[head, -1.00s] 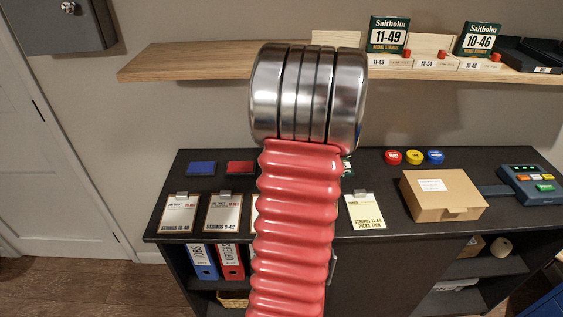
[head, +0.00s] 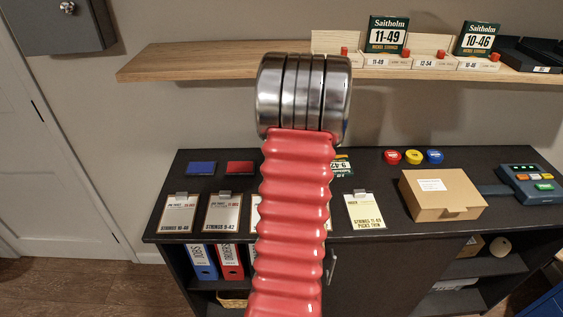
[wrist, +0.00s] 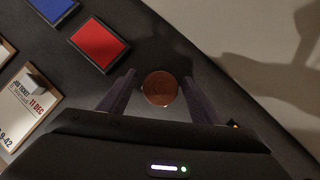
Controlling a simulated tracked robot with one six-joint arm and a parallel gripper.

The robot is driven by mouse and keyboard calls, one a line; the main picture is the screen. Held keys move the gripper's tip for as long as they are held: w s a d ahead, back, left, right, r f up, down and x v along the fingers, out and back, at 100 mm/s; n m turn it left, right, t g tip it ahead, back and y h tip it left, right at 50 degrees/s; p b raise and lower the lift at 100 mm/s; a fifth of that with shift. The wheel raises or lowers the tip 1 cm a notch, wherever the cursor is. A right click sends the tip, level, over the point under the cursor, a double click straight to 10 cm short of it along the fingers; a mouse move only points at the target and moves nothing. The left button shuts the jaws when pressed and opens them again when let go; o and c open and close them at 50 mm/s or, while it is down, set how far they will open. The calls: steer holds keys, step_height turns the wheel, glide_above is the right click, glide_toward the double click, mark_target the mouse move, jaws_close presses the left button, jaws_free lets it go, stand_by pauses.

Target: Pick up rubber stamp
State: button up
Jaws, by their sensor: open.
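A round, brown, wooden-looking knob, apparently the top of the rubber stamp (wrist: 160,89), shows in the wrist view. It stands on the dark worktop, seen from above. My gripper (wrist: 159,77) is open, with one dark finger on each side of the knob. A small gap seems to show on both sides, and how far down the fingers reach is hard to tell. In the head view my red-sleeved arm hides both the gripper and the stamp.
A red ink pad (wrist: 98,43) and a blue ink pad (wrist: 52,8) lie just left of the fingers. Clipboards (head: 222,212) line the front of the worktop. A cardboard box (head: 440,195) sits to the right. A wooden shelf (head: 190,61) runs above the back.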

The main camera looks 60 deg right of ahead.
steer(key=shift+x, duration=1.7)
steer(key=shift+c, duration=0.2)
steer(key=c, duration=1)
steer(key=shift+a+r, duration=0.1)
steer(key=shift+c, duration=0.2)
steer(key=shift+s+a+r, duration=0.2)
steer(key=shift+a+r, duration=0.05)
steer(key=shift+r, duration=0.2)
step_height(320, 180, up, 5)
steer(key=shift+r, duration=0.2)
steer(key=shift+a+r, duration=0.15)
steer(key=shift+r, duration=0.15)
steer(key=s+a, duration=0.4)
steer(key=a, duration=0.4)
steer(key=s+a, duration=0.4)
steer(key=a, duration=0.5)
steer(key=shift+s, duration=0.35)
